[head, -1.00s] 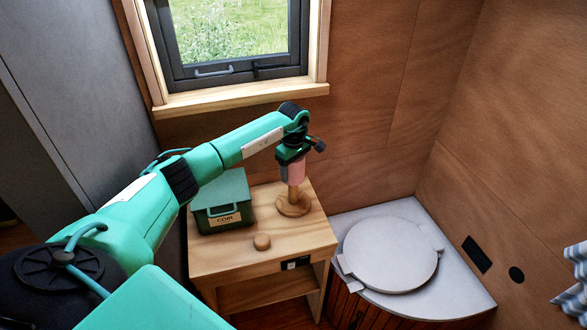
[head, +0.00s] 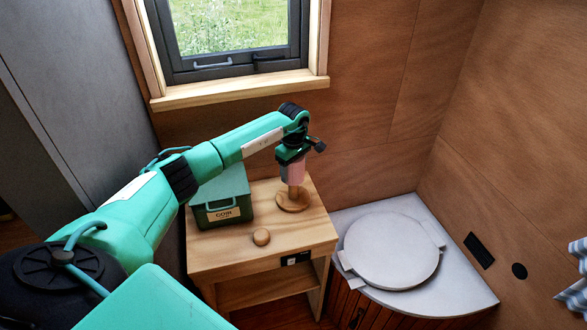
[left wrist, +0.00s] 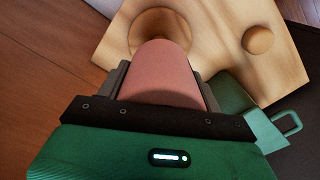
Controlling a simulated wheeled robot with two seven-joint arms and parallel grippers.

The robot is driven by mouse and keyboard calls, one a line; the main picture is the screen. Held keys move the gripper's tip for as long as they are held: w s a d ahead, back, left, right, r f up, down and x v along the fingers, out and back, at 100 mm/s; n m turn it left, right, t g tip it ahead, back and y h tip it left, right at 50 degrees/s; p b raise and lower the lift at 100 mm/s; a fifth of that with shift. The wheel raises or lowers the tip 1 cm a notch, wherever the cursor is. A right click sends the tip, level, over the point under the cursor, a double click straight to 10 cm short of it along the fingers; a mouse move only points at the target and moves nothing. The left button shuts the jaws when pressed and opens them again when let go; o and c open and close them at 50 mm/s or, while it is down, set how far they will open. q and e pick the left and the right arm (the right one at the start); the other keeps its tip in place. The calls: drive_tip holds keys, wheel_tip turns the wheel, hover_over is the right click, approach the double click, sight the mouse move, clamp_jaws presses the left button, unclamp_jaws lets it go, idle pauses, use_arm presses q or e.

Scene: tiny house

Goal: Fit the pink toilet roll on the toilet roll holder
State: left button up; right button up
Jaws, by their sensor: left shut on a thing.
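The pink toilet roll (head: 295,172) is held upright by my left gripper (head: 291,165), which is shut on it and points down. The wooden toilet roll holder (head: 293,203) stands on the small table, its round base and lower post showing below the roll. The roll's lower end is above the base and in line with the post. Whether the post is inside the roll is hidden. In the left wrist view the roll (left wrist: 161,75) sits between the fingers, and it covers the post and part of the holder's base (left wrist: 150,22). My right gripper is not in view.
A green box with a label (head: 222,204) stands on the wooden table (head: 215,247), left of the holder. A round wooden knob (head: 261,237) is nearer the front. The toilet with its round lid (head: 390,251) is to the right. A window sill (head: 235,95) is behind.

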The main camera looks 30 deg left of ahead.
sight(293, 184)
use_arm(q)
drive_tip(key=shift+f+b, duration=1.15)
drive_tip(key=shift+f, duration=0.25)
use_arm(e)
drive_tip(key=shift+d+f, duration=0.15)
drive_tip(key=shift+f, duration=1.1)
use_arm(q)
drive_tip(key=shift+f+b, duration=1.65)
drive_tip(key=shift+f, duration=0.3)
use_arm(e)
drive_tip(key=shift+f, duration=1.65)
use_arm(q)
drive_tip(key=o, duration=1.1)
